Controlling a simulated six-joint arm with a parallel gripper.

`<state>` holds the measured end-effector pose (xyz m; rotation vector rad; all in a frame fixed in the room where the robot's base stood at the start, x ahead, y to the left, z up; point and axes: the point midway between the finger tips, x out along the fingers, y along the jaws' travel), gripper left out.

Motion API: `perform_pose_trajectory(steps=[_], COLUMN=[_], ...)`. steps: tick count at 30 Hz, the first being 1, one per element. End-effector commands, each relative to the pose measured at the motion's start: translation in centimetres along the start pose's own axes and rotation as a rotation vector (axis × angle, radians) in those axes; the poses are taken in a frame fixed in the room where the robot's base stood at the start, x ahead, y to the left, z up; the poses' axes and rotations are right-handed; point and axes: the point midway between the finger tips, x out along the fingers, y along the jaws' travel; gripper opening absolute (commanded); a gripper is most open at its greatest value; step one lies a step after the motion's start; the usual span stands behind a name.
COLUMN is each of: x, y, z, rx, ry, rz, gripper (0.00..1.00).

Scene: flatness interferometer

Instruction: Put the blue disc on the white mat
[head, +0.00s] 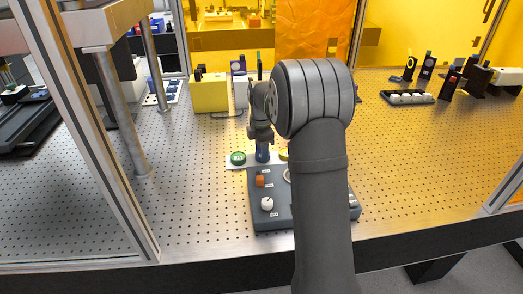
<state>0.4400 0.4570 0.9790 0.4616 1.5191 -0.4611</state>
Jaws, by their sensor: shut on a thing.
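The white mat (232,166) lies on the perforated table, behind the dark grey block. A green disc (238,158) sits on its left part, and a yellow disc (284,155), partly hidden by my arm, is at its right. My gripper (262,143) points down over the mat between these two. It is shut on a dark blue thing (262,154), which appears to be the blue disc. The fingertips are small, and I cannot tell whether the blue thing touches the mat.
The dark grey block (283,219) in front carries an orange piece (260,181) and a white knob (267,203); my arm covers its right part. A yellow box (209,93) stands behind. A black tray with white pieces (407,97) is at right.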

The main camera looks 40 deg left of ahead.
Motion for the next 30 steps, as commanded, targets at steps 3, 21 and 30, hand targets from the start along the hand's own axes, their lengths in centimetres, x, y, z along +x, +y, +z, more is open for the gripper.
perform_pose_trajectory(steps=[3,21,30], x=[0.0,-0.3,-6.1], y=[0.0,0.0,0.1], z=[0.0,0.0,0.0], rx=[0.0,0.0,0.0], ry=[0.0,0.0,0.0], rz=[0.0,0.002,0.005], gripper=[0.22,0.68,0.68])
